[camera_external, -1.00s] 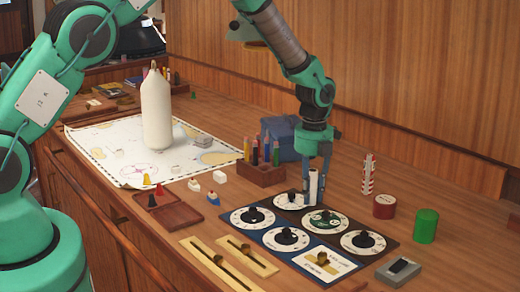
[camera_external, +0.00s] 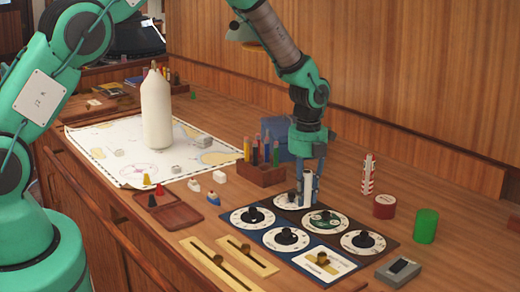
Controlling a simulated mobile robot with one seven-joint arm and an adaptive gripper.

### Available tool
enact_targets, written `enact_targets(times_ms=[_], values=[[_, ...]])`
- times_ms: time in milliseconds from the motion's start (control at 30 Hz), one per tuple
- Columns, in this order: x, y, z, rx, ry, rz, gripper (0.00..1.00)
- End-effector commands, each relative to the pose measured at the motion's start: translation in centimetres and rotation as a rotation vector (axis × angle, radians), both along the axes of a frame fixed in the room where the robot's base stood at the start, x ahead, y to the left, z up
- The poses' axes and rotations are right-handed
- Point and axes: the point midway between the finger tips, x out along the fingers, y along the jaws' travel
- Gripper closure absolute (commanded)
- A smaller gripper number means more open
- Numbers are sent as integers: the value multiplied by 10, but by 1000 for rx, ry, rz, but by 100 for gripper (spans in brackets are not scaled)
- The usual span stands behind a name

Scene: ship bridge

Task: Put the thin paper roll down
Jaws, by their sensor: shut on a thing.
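The thin paper roll (camera_external: 308,188) is a small white upright cylinder. My gripper (camera_external: 309,176) points straight down and is shut on it, with the fingers covering part of its sides. The roll is at the back edge of the dial panel (camera_external: 345,224), close to a black knob. I cannot tell whether its lower end touches the panel or the desk.
A wooden pencil box (camera_external: 262,173) and a blue box (camera_external: 280,138) stand left of my gripper. A red-and-white striped tower (camera_external: 368,174), a red tin (camera_external: 384,206) and a green cylinder (camera_external: 426,225) stand to the right. Bare desk lies behind the panel.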

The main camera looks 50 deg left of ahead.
Motion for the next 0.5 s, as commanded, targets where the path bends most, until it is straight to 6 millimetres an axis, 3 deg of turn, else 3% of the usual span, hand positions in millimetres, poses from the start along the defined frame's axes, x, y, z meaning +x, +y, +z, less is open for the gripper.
enact_targets(times_ms=[333, 500], values=[[0, 1, 0, 0, 0, 1, 100], [0, 15, 0, 0, -1, 13, 100]])
